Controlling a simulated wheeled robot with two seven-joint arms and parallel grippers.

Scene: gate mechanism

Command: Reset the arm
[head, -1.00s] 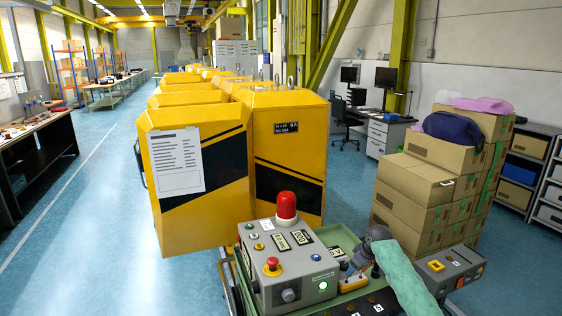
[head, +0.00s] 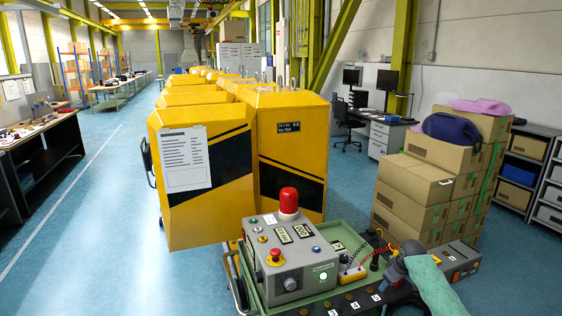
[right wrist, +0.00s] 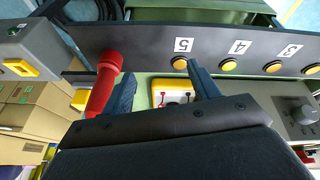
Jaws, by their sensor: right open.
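My right gripper (head: 388,257) reaches in from the lower right in the head view, over the right side of the green-topped cart (head: 344,234). In the right wrist view its two fingers (right wrist: 163,88) are apart with nothing held between them. A small yellow unit (right wrist: 172,92) with red and white parts shows beyond the gap. A red handle (right wrist: 104,84) stands just outside the left finger; I cannot tell if they touch. In the head view the yellow unit (head: 351,272) lies beside the grey control box (head: 293,262). My left gripper is not in view.
A row of numbered yellow buttons (right wrist: 228,66) lines the cart's edge. The control box carries a red beacon (head: 288,202) and a red stop button (head: 275,254). Yellow cabinets (head: 290,150) stand behind, stacked cartons (head: 413,195) to the right. Floor at left is clear.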

